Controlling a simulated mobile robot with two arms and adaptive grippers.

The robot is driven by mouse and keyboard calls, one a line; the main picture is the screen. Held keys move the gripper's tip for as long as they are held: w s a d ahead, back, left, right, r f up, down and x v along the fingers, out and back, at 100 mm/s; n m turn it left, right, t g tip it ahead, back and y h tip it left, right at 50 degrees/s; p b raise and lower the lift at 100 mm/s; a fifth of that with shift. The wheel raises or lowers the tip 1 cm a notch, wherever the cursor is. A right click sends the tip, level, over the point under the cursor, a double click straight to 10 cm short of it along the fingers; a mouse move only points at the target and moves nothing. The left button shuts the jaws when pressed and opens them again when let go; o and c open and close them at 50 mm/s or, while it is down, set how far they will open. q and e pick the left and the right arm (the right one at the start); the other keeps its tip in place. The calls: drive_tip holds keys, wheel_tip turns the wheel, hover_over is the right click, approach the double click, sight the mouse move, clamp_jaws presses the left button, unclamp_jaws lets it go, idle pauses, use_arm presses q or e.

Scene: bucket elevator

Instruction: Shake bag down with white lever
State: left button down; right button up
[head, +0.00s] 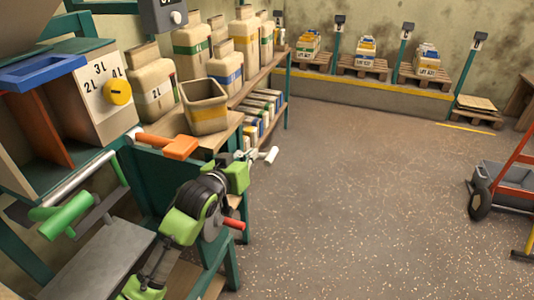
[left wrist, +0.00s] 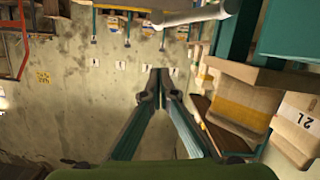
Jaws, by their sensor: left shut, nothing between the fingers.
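A white lever end (head: 272,155) sticks out beside the green frame, just right of my left gripper (head: 246,156). In the left wrist view a white bar (left wrist: 195,13) crosses the top, beyond the fingertips. My left gripper (left wrist: 159,75) is shut and empty, its fingers together; whether it touches the lever cannot be told. An open tan bag (head: 205,108) with a yellow band stands upright on the wooden bench behind the gripper. It also shows at the right in the left wrist view (left wrist: 240,105). My right gripper is not in view.
An orange handle (head: 168,143), a green handle (head: 65,214) and a red handle (head: 234,223) stick out around the stand. A yellow knob (head: 117,92) sits on the dial panel. Several filled bags line the shelf (head: 262,75). A cart (head: 500,180) stands right; the middle floor is clear.

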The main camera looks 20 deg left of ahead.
sight(267, 158)
use_arm(q)
drive_tip(key=shift+w+r, duration=0.2)
drive_tip(key=shift+r, duration=0.05)
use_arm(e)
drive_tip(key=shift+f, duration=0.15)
